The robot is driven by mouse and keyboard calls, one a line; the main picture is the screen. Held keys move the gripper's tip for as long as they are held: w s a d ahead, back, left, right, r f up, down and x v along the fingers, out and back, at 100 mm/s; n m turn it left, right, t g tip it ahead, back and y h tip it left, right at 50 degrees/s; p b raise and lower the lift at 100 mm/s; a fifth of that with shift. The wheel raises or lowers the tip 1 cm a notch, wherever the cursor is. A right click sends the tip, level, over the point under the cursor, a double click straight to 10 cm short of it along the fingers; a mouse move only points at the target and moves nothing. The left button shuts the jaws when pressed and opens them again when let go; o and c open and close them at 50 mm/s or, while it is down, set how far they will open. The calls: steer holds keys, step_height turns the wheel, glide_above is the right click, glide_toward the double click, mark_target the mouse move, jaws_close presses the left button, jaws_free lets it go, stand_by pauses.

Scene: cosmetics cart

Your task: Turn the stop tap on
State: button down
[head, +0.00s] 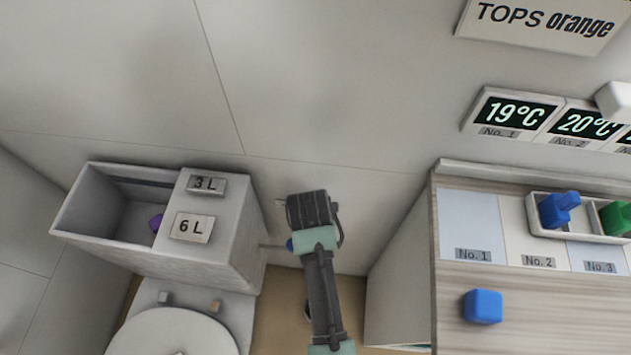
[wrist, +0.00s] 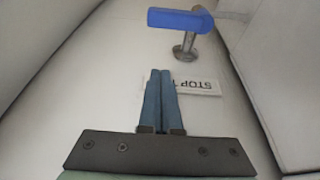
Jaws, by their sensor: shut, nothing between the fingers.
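The stop tap has a blue lever handle (wrist: 178,19) on a short metal stem (wrist: 186,47) at the wall. In the wrist view the lever lies roughly crosswise, reaching left from the stem. My gripper (wrist: 160,73) is shut and empty, its two blue fingers side by side. The fingertips appear below the lever in the picture, with a visible gap to it. A partly covered label reading "STOP" (wrist: 205,86) is on the wall behind the fingers.
A grey toilet cistern (head: 240,255) marked 3 L and 6 L stands left of my arm. A wooden-edged counter (head: 450,315) with a blue block (head: 483,306) and a tray (head: 532,205) is on the right. The gap between them is narrow.

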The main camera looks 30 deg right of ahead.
step_height(320, 180, down, 6)
steer(key=s+a, duration=0.1)
steer(key=shift+s, duration=0.3)
steer(key=shift+s+a+r+m+p, duration=0.2)
steer(key=shift+s+m+p, duration=0.2)
steer(key=shift+m, duration=0.4)
stand_by(0.3)
steer(key=m+p, duration=0.1)
steer(key=s+m+g+h, duration=0.1)
steer(key=m, duration=0.1)
steer(key=shift+s+a+p, duration=0.15)
steer(key=shift+a+p, duration=0.25)
steer(key=shift+s+a+f+m+g+h+p, duration=0.1)
steer(key=shift+s+a+m+g+p, duration=0.25)
steer(key=shift+a+m, duration=0.65)
steer(key=shift+s+a+r+m+g+h+p, duration=0.1)
steer(key=shift+s+a+m+g+p, duration=0.25)
steer(key=shift+a+m, duration=0.6)
steer(key=shift+s+a+f+m+g+h+p, duration=0.1)
steer(key=shift+s+a+m+g+p, duration=0.3)
steer(key=shift+a+m, duration=0.6)
steer(key=shift+w+a, duration=0.2)
steer(key=shift+w, duration=0.1)
